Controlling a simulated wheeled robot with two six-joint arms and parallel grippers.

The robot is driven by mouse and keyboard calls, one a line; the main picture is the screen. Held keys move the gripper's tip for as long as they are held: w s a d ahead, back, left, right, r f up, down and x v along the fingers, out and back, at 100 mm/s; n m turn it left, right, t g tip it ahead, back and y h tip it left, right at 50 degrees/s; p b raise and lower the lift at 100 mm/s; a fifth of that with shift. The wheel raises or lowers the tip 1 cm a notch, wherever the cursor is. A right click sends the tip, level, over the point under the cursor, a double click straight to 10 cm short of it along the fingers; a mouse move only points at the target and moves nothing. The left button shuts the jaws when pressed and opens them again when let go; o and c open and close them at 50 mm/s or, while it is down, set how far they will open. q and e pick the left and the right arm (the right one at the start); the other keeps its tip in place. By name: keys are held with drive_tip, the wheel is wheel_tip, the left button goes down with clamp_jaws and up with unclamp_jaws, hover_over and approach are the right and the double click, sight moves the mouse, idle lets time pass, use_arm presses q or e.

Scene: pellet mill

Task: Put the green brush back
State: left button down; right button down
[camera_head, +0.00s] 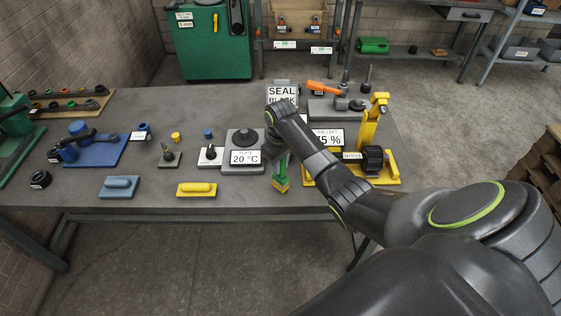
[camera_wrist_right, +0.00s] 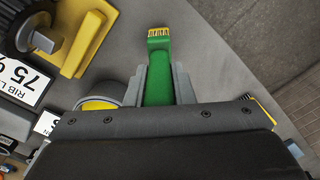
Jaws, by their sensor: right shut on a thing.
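The green brush (camera_head: 280,173) is held in my right gripper (camera_head: 282,158), near the front edge of the grey workbench (camera_head: 130,163). Its yellow bristle end points down toward the front edge in the head view. In the wrist view the brush (camera_wrist_right: 157,80) stands out between the two grey fingers, which are shut on its green handle. Its yellow bristle end is at the far tip. The gripper hides the rest of the handle. I cannot tell whether the brush touches the bench. My left gripper is not in view.
Right of the brush stands a yellow fixture (camera_head: 376,125) with a black knob. Left of it are a grey scale-like unit (camera_head: 242,169) reading 20 °C, a yellow float-shaped tool (camera_head: 196,189) and a blue-grey one (camera_head: 121,186). An orange-handled tool (camera_head: 322,87) lies behind.

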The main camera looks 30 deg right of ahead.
idle(0.5)
drive_tip(key=shift+f+p, duration=0.15)
drive_tip(key=shift+p, duration=0.2)
unclamp_jaws()
idle(0.6)
idle(0.3)
drive_tip(key=shift+r+p, duration=0.6)
drive_tip(key=shift+r, duration=3.9)
drive_tip(key=shift+f, duration=0.1)
